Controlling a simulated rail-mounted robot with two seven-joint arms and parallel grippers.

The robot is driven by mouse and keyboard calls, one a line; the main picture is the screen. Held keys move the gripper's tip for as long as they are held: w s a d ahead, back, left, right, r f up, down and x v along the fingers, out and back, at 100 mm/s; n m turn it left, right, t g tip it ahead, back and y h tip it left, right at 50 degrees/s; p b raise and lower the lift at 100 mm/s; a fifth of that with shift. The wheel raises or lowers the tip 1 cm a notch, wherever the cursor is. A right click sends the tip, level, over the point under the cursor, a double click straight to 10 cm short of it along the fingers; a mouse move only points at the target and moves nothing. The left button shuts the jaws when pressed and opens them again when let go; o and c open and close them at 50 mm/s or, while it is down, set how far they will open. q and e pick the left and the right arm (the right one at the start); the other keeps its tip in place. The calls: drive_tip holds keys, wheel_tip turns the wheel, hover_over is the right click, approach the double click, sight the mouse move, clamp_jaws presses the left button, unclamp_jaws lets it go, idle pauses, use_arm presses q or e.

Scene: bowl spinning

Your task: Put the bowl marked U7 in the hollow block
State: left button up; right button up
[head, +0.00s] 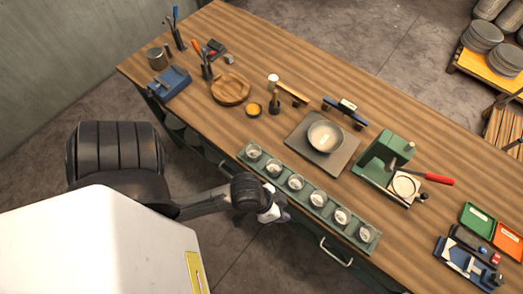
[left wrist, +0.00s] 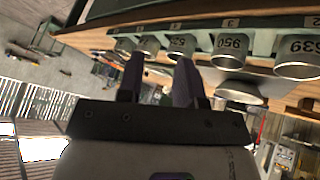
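A green rack (head: 307,196) along the table's near edge holds a row of several small metal bowls, one of them here (head: 295,182). In the left wrist view the bowls carry marks; one reads 950 (left wrist: 230,44) and another seems to read 639 (left wrist: 297,52). I cannot make out U7 on any bowl. A round wooden block with a hollowed top (head: 230,90) lies on the left part of the table; it may be the hollow block. My left gripper (head: 280,208) is beside the rack's near side. In the left wrist view its fingers (left wrist: 160,78) are apart, nothing between them.
A grey square plate (head: 302,158) carries a larger metal bowl (head: 325,136). A green press (head: 385,158) with a red handle stands right of it. A mallet (head: 274,92), a small orange-topped pot (head: 254,110) and tool holders stand left. Some bare wood lies between them.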

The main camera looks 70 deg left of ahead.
use_arm(q)
drive_tip(key=s+a+g+y, duration=0.2)
drive_tip(key=s+a+y, duration=0.1)
drive_tip(key=s+a, duration=0.1)
drive_tip(key=shift+s+a+f+m+g, duration=0.3)
drive_tip(key=shift+s+a, duration=0.1)
drive_tip(key=shift+s, duration=0.3)
